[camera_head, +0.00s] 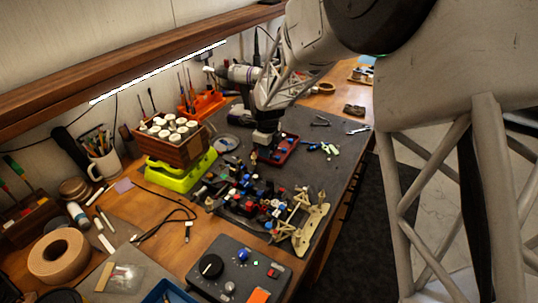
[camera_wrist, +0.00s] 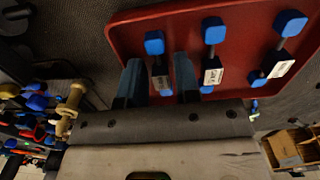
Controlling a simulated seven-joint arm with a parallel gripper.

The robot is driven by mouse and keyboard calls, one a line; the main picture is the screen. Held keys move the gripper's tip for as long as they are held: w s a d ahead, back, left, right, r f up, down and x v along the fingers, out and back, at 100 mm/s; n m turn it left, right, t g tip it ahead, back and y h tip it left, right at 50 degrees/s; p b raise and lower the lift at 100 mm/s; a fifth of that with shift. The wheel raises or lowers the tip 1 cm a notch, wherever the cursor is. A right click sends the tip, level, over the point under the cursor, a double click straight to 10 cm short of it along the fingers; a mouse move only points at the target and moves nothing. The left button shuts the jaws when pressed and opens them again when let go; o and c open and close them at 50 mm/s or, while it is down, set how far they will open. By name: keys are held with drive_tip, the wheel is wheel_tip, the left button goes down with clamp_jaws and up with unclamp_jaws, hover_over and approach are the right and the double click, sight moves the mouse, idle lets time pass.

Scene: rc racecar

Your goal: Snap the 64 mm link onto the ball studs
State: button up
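A red tray (camera_wrist: 185,22) in the wrist view holds three links with blue ends and white labels: a left link (camera_wrist: 158,66), a middle link (camera_wrist: 211,56) and a right link (camera_wrist: 276,58). The labels are too small to read, so I cannot tell which is the 64 mm link. My gripper (camera_wrist: 158,72) is open, its two fingers on either side of the left link with gaps visible. In the head view my gripper (camera_head: 264,150) is at the tray (camera_head: 290,150). The racecar chassis (camera_head: 262,203) sits nearer the camera; its ball studs are too small to make out.
A wooden box of white-topped jars (camera_head: 175,140) on a lime-green stand (camera_head: 175,177) is left of the chassis. A control box with knobs (camera_head: 238,268) is in front.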

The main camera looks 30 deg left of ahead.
clamp_jaws()
wheel_tip(320, 180, up, 10)
idle(0.8)
drive_tip(key=shift+s+d, duration=0.1)
drive_tip(key=shift+d, duration=0.05)
idle(0.5)
drive_tip(key=s+d+r+n, duration=0.1)
drive_tip(key=s+d+n, duration=1.3)
drive_tip(key=d+n, duration=0.2)
drive_tip(key=shift+s+n, duration=0.35)
drive_tip(key=shift+n, duration=0.25)
